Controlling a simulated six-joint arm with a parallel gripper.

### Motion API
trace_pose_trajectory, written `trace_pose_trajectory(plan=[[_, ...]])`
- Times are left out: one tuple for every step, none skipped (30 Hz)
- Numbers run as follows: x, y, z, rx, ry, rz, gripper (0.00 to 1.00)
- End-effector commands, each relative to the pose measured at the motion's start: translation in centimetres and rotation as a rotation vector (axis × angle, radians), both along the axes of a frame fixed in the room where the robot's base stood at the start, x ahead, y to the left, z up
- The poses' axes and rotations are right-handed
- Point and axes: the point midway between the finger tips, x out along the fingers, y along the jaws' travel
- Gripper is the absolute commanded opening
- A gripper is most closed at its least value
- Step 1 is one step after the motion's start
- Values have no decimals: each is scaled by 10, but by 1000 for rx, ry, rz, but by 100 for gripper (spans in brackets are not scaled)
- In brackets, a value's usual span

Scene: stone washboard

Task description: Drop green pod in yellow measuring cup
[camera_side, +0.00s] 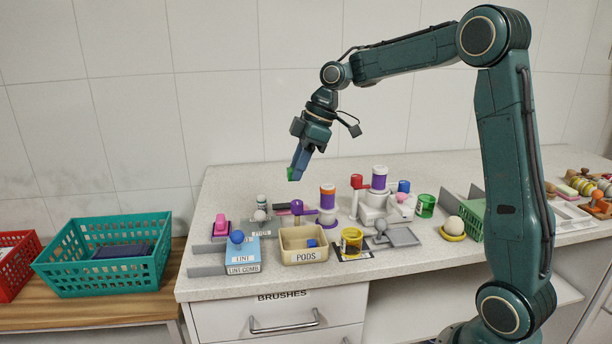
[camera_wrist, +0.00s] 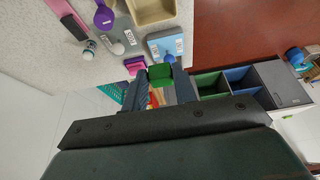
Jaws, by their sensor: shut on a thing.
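My gripper (camera_side: 295,172) is shut on the green pod (camera_side: 291,175), held in the air well above the counter, over its back part. The green pod also shows between the fingers in the wrist view (camera_wrist: 160,76). The yellow measuring cup (camera_side: 352,240) stands on a dark mat at the front of the counter, to the right of and below my gripper in the side view. I cannot make out the cup in the wrist view.
A beige bin labelled PODS (camera_side: 303,256) with a blue pod (camera_side: 312,243) stands left of the cup. A blue lint box (camera_side: 243,254), a purple-and-orange spool (camera_side: 327,199) and a grey tray (camera_side: 402,237) are close by. A teal basket (camera_side: 105,256) sits on a lower wooden bench.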

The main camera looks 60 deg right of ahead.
Motion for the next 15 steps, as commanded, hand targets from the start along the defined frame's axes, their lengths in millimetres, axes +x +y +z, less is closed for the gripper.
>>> trace_pose_trajectory(plan=[[0,0,0,0,0,0,7],[0,0,0,0,0,0,7],[0,0,0,0,0,0,7],[0,0,0,0,0,0,7],[0,0,0,0,0,0,7],[0,0,0,0,0,0,7],[0,0,0,0,0,0,7],[0,0,0,0,0,0,7],[0,0,0,0,0,0,7],[0,0,0,0,0,0,7],[0,0,0,0,0,0,7],[0,0,0,0,0,0,7],[0,-1,0,0,0,0,7],[-1,-1,-1,0,0,-1,7],[-2,-2,-1,0,1,-1,7]])
